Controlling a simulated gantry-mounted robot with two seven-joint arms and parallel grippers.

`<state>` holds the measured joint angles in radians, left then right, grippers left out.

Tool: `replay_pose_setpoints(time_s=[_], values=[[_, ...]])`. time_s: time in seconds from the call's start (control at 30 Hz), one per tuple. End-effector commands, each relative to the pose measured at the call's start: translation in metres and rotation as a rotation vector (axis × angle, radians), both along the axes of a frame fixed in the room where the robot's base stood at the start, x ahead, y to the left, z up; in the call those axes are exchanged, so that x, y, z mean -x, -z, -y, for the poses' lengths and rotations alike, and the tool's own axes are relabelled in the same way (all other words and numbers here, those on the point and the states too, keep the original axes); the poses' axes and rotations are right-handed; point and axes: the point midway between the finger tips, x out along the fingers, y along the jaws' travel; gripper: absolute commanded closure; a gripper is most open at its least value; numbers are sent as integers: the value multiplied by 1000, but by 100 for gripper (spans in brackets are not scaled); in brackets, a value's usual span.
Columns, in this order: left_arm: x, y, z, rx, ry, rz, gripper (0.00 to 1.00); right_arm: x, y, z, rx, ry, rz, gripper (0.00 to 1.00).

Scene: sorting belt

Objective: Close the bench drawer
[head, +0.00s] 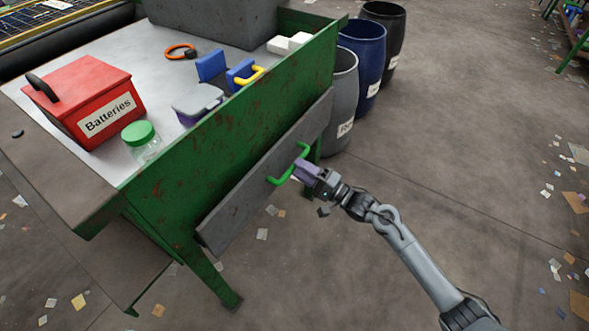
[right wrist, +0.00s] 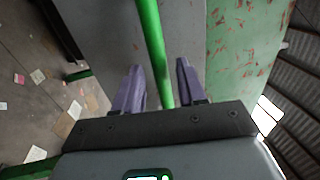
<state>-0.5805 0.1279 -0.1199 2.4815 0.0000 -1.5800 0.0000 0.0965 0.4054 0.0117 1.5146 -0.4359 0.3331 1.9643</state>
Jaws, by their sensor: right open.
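The bench drawer shows in the head view as a long grey front panel (head: 262,178) on the near side of the green bench, with a bright green bar handle (head: 284,177). How far the panel stands out from the bench is hard to tell. My right gripper (head: 304,170) is at the handle's right end. In the right wrist view its two purple fingers (right wrist: 156,88) are open, and the green handle (right wrist: 153,45) runs up between them with a gap on the sides. The grey panel (right wrist: 105,35) lies beyond. My left gripper is not in view.
On the bench top (head: 110,47) stand a red Batteries box (head: 85,95), a green-lidded jar (head: 141,140) and a purple container with a pale lid (head: 197,102). Several barrels (head: 363,60) stand behind the bench's right end. The floor at right is mostly clear with scattered scraps.

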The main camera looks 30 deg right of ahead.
Motion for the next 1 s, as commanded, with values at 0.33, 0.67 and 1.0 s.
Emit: replay_pose_setpoints(time_s=[0.33,0.67,1.0], values=[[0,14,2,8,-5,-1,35,-23,-5,-13,-1,0,0,60],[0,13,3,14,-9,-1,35,-24,-6,-13,-1,0,0,66],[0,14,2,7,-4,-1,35,-24,-5,-13,0,0,1,100]])
